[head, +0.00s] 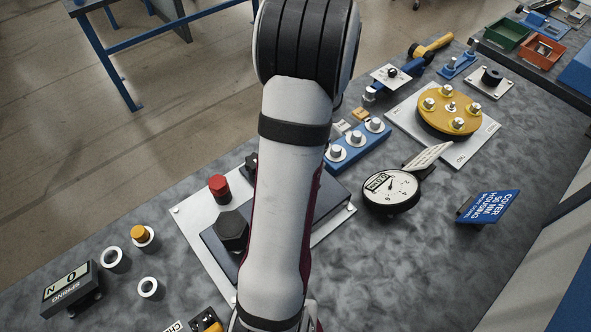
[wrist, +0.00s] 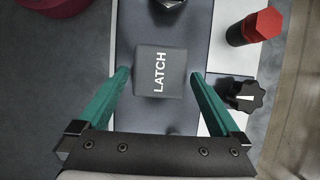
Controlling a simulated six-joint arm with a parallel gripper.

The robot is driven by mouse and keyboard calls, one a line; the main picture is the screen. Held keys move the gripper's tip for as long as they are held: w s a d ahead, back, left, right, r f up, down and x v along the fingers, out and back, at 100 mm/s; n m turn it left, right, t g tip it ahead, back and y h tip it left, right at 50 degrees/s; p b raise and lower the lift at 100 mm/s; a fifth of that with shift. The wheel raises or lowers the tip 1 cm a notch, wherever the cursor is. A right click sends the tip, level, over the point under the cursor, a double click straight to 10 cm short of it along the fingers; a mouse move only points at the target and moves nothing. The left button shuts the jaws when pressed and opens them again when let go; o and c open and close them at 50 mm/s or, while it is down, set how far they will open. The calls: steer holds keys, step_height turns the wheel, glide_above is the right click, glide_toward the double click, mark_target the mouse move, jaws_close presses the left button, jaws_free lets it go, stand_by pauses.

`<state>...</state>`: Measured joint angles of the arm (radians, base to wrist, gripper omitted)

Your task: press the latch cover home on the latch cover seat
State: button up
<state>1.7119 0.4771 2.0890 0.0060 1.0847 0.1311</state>
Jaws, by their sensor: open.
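A dark grey square block marked LATCH (wrist: 150,72), which looks like the latch cover, is in the upper middle of the wrist view. It sits on or over a dark panel strip (wrist: 140,28) of the fixture. The seat beneath it cannot be made out, nor can I tell whether the cover is fully down. My gripper (wrist: 161,74) is open, its two teal fingers on either side of the block with a gap on each side. In the head view my arm hides the gripper and the latch cover.
A red cap (head: 219,187), also in the wrist view (wrist: 262,24), and a black hex knob (head: 232,230) rise from the fixture plate. A black lobed knob (wrist: 240,95) is right of my fingers. A dial gauge (head: 390,190) and yellow disc (head: 450,108) stand right of my arm.

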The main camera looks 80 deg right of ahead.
steer(key=v, duration=1.4)
steer(key=w+a+r+n+y, duration=0.1)
steer(key=w+a+n, duration=0.35)
steer(key=w, duration=0.85)
steer(key=w+a+r+n+y, duration=0.15)
steer(key=w+a+n, duration=0.45)
steer(key=w+a, duration=0.65)
steer(key=s+a+f+n+g+h, duration=0.1)
steer(key=s+a+n+h, duration=0.1)
steer(key=s+a+n, duration=0.3)
steer(key=s+a+f+n+g+h, duration=0.1)
steer(key=s+a+n, duration=0.4)
steer(key=a, duration=0.7)
steer(key=shift+a+f+n+g+h, duration=0.15)
steer(key=shift+a+n+g+h, duration=0.3)
steer(key=shift+g, duration=0.25)
